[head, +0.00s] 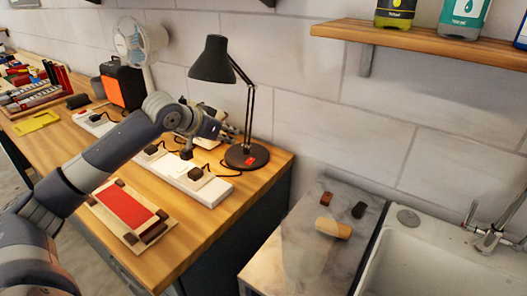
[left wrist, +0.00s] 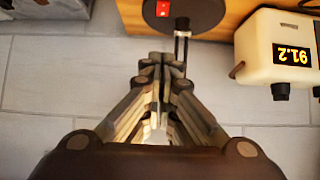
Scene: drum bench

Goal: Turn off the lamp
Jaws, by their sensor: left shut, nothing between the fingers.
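The black desk lamp (head: 213,62) stands at the back right of the wooden bench, its shade tilted down. Its round dark base (head: 238,160) carries a red switch (head: 251,161). In the left wrist view the base (left wrist: 205,14), the red switch (left wrist: 163,9) and the lower lamp post (left wrist: 182,45) show at the top. My left gripper (head: 229,133) is shut and empty, beside the lamp post and above the base; it also fills the middle of the left wrist view (left wrist: 162,60). I cannot tell whether the lamp is lit. My right gripper is out of view.
White power strips (head: 207,190) with plugs and cables lie in front of the lamp. A cream device (left wrist: 275,50) reads 91.2. A fan (head: 140,42), an orange-black box (head: 122,84) and a red-topped board (head: 125,207) share the bench. A sink (head: 430,260) is at right.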

